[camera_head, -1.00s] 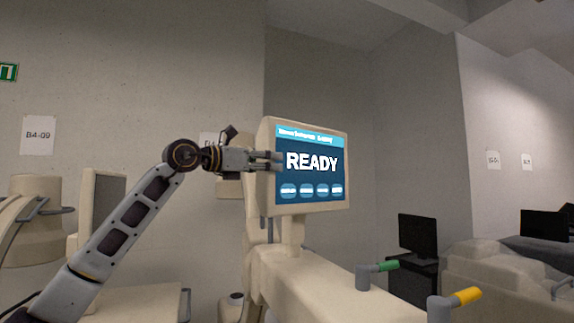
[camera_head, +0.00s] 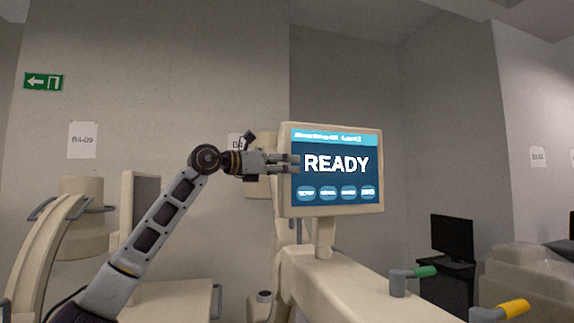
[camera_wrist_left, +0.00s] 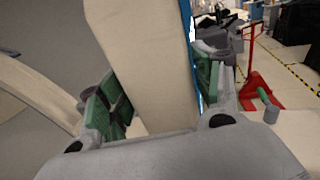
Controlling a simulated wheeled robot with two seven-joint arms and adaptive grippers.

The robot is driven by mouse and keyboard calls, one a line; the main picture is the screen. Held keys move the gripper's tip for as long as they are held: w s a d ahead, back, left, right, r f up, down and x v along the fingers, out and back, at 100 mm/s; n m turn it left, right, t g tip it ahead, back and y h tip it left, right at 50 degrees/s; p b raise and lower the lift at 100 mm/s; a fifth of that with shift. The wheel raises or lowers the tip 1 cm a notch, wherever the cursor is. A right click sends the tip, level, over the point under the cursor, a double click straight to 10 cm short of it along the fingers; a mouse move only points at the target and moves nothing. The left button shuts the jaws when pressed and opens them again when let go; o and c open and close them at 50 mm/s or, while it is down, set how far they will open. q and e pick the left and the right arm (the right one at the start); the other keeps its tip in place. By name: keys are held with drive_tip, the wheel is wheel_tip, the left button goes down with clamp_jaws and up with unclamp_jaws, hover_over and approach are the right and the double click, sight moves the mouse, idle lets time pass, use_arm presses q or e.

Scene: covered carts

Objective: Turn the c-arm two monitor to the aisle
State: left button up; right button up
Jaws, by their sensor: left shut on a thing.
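The c-arm two monitor (camera_head: 333,206) stands on a short post above a beige cart body (camera_head: 330,275). Its lit screen reads READY and faces my head camera, angled slightly. My left gripper (camera_head: 290,163) is at the left edge of the monitor, with its fingers on either side of the frame. In the left wrist view, the beige monitor edge (camera_wrist_left: 150,65) lies between the green finger pads of my left gripper (camera_wrist_left: 160,105), which is shut on it. The blue screen side shows as a thin strip there. My right gripper is not in view.
A green handle (camera_head: 424,272) and a yellow handle (camera_head: 514,308) stick out from the cart. Another beige C-arm unit (camera_head: 30,245) stands at the left. A black monitor (camera_head: 452,237) on a dark stand and a covered shape (camera_head: 525,275) are at the right.

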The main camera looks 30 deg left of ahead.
use_arm(q)
drive_tip(key=shift+a+r, duration=0.25)
drive_tip(key=shift+a, duration=0.15)
drive_tip(key=o, duration=1.1)
drive_tip(key=shift+o, duration=0.8)
drive_tip(key=shift+w+f, duration=0.1)
drive_tip(key=shift+w, duration=0.1)
drive_tip(key=shift+w+f, duration=0.15)
drive_tip(key=shift+f, duration=0.1)
drive_tip(key=shift+d, duration=0.2)
drive_tip(key=v, duration=1.2)
